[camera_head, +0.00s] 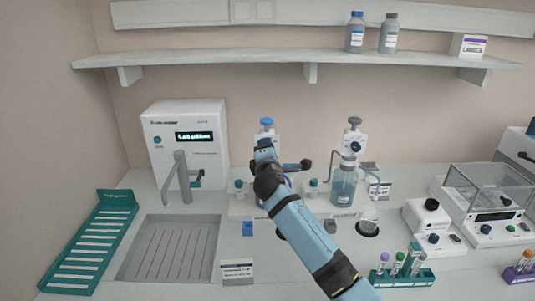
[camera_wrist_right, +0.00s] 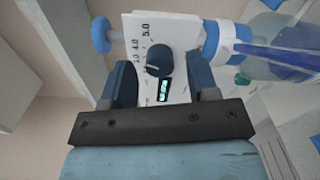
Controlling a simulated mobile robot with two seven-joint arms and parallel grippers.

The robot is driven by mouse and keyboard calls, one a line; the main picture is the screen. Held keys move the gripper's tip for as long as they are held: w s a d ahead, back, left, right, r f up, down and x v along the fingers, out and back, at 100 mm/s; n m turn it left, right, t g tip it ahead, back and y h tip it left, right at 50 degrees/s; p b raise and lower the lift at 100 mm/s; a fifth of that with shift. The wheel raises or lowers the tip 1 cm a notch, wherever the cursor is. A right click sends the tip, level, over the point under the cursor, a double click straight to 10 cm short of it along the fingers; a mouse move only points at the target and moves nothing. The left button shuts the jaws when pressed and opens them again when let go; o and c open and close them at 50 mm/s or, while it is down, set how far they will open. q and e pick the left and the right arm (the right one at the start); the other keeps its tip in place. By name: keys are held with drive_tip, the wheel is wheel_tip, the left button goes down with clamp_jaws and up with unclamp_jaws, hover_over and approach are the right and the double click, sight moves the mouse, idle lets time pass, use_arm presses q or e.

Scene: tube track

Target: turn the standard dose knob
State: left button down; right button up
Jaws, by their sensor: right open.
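The blue-topped dispenser (camera_head: 266,124) stands at the back of the bench, its front mostly hidden behind my right arm in the head view. In the wrist view its white face (camera_wrist_right: 140,28) carries a dark round knob (camera_wrist_right: 159,60), printed numbers including 4.0 and 5.0, and a small lit display (camera_wrist_right: 163,91). My right gripper (camera_wrist_right: 162,74) is open, with one finger on each side of the knob and visible gaps between them. It also shows in the head view (camera_head: 265,152) in front of the dispenser. My left gripper is not in view.
A white machine (camera_head: 187,140) and a sink tray (camera_head: 172,250) are at the left. Tube racks (camera_head: 403,278) lie at the front right. A shelf (camera_head: 300,57) runs above.

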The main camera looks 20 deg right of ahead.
drive_tip(key=b+v, duration=0.1)
drive_tip(key=v, duration=1.2)
drive_tip(key=shift+s, duration=0.4)
drive_tip(key=shift+a, duration=0.1)
drive_tip(key=s+d+f+m+g+y, duration=0.1)
drive_tip(key=s+d+f+m+g, duration=0.25)
drive_tip(key=s+f, duration=0.55)
drive_tip(key=s+d+f+m+g+y, duration=0.1)
drive_tip(key=s+d+f+m+g, duration=0.1)
drive_tip(key=s+f+m+g, duration=0.45)
drive_tip(key=s+d+f+m+g+y, duration=0.1)
drive_tip(key=s+f+m+g+y, duration=0.2)
drive_tip(key=s, duration=0.9)
drive_tip(key=s+d+f+m+g, duration=0.1)
drive_tip(key=s+f+m, duration=0.25)
drive_tip(key=s, duration=0.85)
drive_tip(key=w+a+f+n+t+y+p, duration=0.1)
drive_tip(key=w+a+f+t+y+p, duration=0.2)
drive_tip(key=w+a+f+t+p, duration=0.3)
drive_tip(key=shift+w+a+f+n+t+p, duration=0.2)
drive_tip(key=shift+a+f+n+t+p, duration=0.2)
drive_tip(key=shift+f+t, duration=0.35)
